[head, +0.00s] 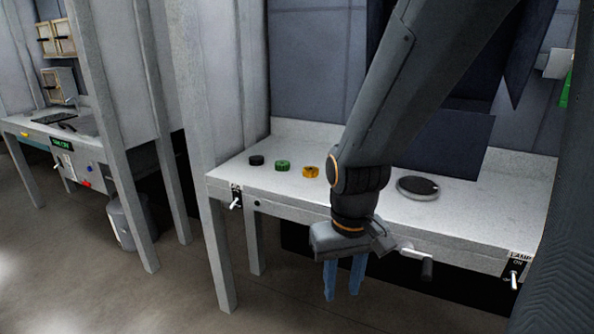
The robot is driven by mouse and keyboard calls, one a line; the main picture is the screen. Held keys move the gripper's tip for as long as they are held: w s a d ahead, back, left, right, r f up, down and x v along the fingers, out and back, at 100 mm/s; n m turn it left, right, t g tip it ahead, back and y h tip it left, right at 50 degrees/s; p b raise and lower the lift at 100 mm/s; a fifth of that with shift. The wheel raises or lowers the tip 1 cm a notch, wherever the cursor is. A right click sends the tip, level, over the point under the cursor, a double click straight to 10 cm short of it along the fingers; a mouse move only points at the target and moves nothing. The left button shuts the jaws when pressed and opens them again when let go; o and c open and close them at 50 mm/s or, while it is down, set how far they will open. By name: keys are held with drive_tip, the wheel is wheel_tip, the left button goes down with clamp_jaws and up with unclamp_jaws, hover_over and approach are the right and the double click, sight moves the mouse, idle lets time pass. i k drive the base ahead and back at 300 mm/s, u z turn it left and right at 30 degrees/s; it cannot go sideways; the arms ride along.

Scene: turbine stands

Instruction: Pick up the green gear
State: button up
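A small green gear (283,166) lies on the light grey work table (240,178), between a black gear (257,160) on its left and a yellow gear (311,172) on its right. My gripper (343,294) hangs in front of the table's front edge, to the right of and lower in the picture than the green gear. Its two blue fingers point down with a gap between them. Nothing shows between them, so it is open and empty. My arm covers part of the table right of the yellow gear.
A dark round disc (418,187) lies on the table right of my arm. A crank handle (417,260) and switches (236,197) stick out from the front edge. A grey post (200,150) stands at the table's left end. The tabletop around the gears is clear.

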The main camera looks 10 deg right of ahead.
sight(283, 165)
drive_tip(key=k, duration=0.6)
drive_tip(key=u, duration=0.7)
drive_tip(key=i, duration=1.25)
drive_tip(key=z, duration=0.35)
drive_tip(key=i, duration=0.75)
drive_tip(key=z, duration=0.45)
drive_tip(key=i, duration=0.55)
drive_tip(key=z, duration=0.05)
